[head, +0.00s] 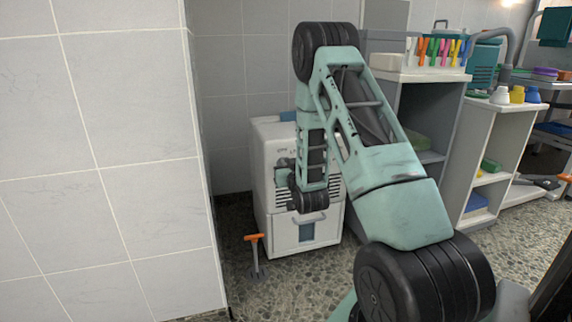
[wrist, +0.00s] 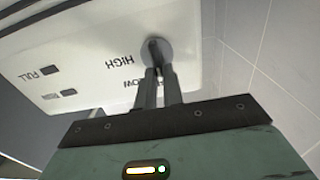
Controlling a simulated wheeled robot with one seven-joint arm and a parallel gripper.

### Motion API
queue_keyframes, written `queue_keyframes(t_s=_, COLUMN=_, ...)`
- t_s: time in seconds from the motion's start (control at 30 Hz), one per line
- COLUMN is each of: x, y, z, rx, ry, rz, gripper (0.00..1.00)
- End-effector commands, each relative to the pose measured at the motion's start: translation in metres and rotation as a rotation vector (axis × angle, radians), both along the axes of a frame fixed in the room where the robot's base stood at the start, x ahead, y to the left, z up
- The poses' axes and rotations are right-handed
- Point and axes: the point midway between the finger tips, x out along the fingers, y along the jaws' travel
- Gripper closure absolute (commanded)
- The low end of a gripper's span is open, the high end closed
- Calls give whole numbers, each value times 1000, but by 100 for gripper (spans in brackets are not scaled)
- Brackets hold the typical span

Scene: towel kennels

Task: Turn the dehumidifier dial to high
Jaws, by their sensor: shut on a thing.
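The white dehumidifier (head: 268,212) stands on the floor against the tiled corner, partly hidden behind my arm. Its panel (wrist: 95,50) fills much of the wrist view, with HIGH, LOW and FULL printed upside down. The small round grey dial (wrist: 157,46) is at the tips of my gripper (wrist: 159,76). My gripper is shut on the dial; the narrow fingers cover part of it. The dial's pointer direction cannot be made out. In the head view my gripper (head: 282,176) is at the front of the machine, and the dial is hidden.
A tiled wall (head: 130,150) stands close on the left. An orange-handled tool (head: 254,252) is on the floor before the machine. A grey shelf unit (head: 425,110) with colourful clips on top stands to the right. Pebbled floor lies open in front.

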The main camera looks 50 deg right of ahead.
Motion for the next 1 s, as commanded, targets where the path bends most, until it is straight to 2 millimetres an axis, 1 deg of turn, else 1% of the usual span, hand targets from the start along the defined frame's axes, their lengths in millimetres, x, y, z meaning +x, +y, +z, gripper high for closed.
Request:
queue_keyframes(t_s=0.27, x=0, y=0, z=0, rx=15, ry=-9, rz=0, gripper=100)
queue_keyframes(t_s=0.47, x=-1, y=-2, z=0, rx=82, ry=-49, rz=-2, gripper=100)
queue_keyframes(t_s=0.67, x=-3, y=-5, z=0, rx=208, ry=-128, rz=-3, gripper=100)
queue_keyframes(t_s=1.0, x=-6, y=-9, z=-2, rx=483, ry=-295, rz=-4, gripper=100)
